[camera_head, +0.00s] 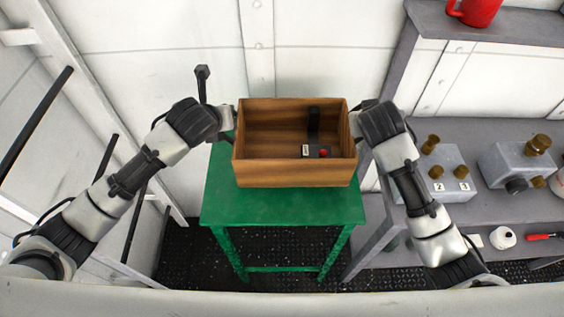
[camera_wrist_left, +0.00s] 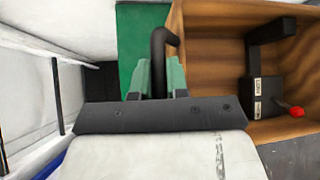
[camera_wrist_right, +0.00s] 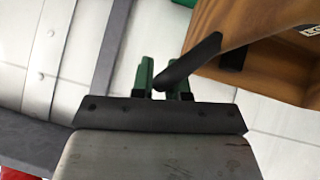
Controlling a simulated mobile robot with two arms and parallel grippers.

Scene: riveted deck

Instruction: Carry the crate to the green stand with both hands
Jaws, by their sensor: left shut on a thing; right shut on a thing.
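The wooden crate (camera_head: 295,174) is held level between my two arms, over the green stand (camera_head: 282,209). From the head view I cannot tell whether its bottom touches the stand top. A dark device with a red knob (camera_head: 318,152) lies inside the crate; it also shows in the left wrist view (camera_wrist_left: 264,92). My left gripper (camera_head: 232,117) is shut on the dark handle (camera_wrist_left: 160,45) at the crate's left side. My right gripper (camera_head: 357,118) is shut on the dark handle (camera_wrist_right: 190,62) at the right side. In the head view the fingertips are mostly hidden.
A grey bench (camera_head: 480,215) stands close on the right with metal boxes (camera_head: 445,175), a white roll (camera_head: 502,237) and a red-handled tool (camera_head: 540,237). Railings line the left.

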